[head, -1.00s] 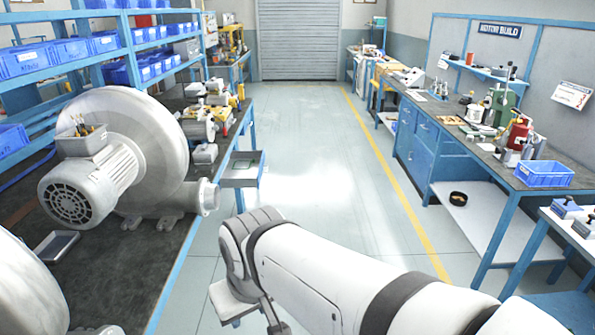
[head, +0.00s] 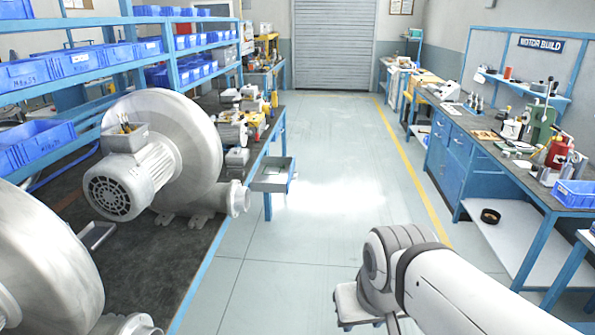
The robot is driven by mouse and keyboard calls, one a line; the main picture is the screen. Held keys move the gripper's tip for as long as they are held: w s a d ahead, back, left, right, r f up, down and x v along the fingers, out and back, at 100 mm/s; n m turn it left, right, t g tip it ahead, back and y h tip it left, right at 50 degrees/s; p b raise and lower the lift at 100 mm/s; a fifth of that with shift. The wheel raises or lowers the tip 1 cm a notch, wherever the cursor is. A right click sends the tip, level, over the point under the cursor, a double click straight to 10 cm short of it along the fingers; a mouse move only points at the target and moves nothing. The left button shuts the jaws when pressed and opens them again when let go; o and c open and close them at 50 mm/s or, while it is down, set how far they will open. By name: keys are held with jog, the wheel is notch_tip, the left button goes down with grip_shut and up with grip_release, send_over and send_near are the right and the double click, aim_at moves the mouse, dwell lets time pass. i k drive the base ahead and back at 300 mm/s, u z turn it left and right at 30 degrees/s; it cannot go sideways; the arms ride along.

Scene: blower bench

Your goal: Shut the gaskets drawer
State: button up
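An open drawer (head: 273,174) sticks out into the aisle from the side of the left bench. It is a shallow grey tray with a blue edge, and I cannot make out its contents. No readable label shows on it, so I cannot tell for sure that it is the gaskets drawer. The blue drawers (head: 459,149) under the right bench look shut. My white arm reaches in from the lower right, well short of the open drawer.
A large grey blower with its motor (head: 122,186) stands on the left bench (head: 160,262). Blue bins (head: 41,145) fill the shelves behind. The aisle floor (head: 325,170) is clear. A black ring-shaped item (head: 490,216) lies on the right bench's lower shelf.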

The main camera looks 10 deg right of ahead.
aim_at(275, 172)
jog(key=z, duration=0.4)
jog(key=i, duration=1.65)
jog(key=u, duration=0.4)
jog(key=k, duration=0.9)
jog(key=u, duration=0.15)
jog(key=i, duration=0.9)
jog(key=z, duration=0.05)
